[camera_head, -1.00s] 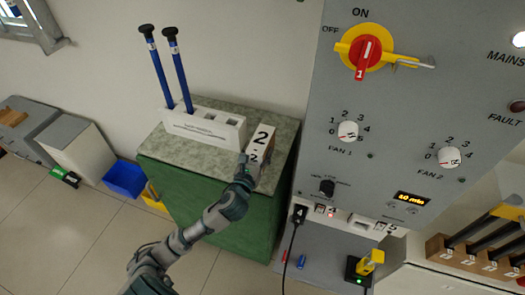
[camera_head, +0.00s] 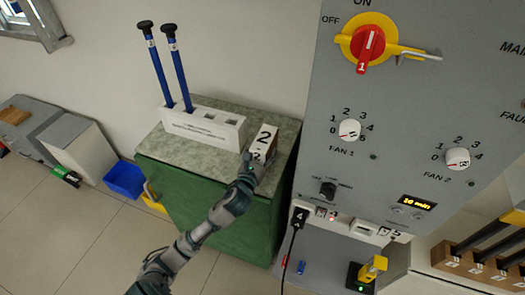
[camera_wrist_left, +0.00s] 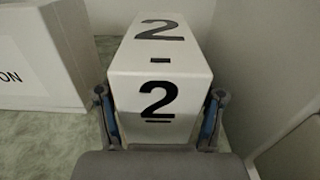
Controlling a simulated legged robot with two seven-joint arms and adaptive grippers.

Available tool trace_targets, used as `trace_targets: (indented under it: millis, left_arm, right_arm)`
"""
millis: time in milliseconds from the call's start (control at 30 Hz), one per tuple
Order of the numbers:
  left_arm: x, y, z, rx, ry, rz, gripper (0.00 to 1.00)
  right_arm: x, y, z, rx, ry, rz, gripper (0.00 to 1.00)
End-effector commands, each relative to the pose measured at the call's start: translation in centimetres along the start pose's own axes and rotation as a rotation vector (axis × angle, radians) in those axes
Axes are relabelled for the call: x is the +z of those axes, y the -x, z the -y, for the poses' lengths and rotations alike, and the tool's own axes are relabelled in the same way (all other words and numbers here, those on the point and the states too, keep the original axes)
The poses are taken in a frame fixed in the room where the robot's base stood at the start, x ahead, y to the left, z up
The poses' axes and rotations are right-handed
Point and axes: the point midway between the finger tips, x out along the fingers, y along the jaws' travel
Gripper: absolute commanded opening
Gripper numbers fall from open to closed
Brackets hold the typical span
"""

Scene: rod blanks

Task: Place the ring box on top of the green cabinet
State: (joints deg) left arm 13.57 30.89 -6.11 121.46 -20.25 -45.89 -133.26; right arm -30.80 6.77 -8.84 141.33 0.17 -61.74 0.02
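The ring box (camera_head: 265,137) is a white block with a black "2" on its top and on its near face. It is upright over the right part of the mottled top of the green cabinet (camera_head: 215,206), beside the white rod holder. Whether its base touches the top is hidden. My left gripper (camera_head: 251,168) is at the box's near end. In the left wrist view the box (camera_wrist_left: 160,93) fills the space between the two fingers, whose blue pads lie against its sides. My right gripper is not in view.
The white rod holder (camera_head: 203,127) stands left of the box, with two blue rods (camera_head: 180,72) upright in its left slots. The grey control panel (camera_head: 400,120) rises close on the right. A blue bin (camera_head: 125,179) stands on the floor at left.

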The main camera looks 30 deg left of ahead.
Motion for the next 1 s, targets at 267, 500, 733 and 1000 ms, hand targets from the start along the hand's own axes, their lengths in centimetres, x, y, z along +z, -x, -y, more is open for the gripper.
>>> trace_targets:
  millis: [267, 500, 733, 1000]
  left_arm:
    - [0.0, 0.0, -0.1, 0.0, 0.001, 0.001, 0.83]
    - [0.1, 1.6, -0.1, 0.0, 0.0, 0.001, 0.83]
    - [0.1, 6.8, -0.1, -0.002, 0.0, 0.0, 0.83]
    - [0.0, 11.2, 0.0, -0.001, 0.001, 0.0, 0.83]
  right_arm:
    - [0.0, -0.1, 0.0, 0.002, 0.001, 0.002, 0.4]
    - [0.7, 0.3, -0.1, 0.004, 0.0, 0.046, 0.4]
    - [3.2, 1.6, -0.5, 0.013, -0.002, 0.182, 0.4]
    - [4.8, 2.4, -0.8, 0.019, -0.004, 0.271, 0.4]
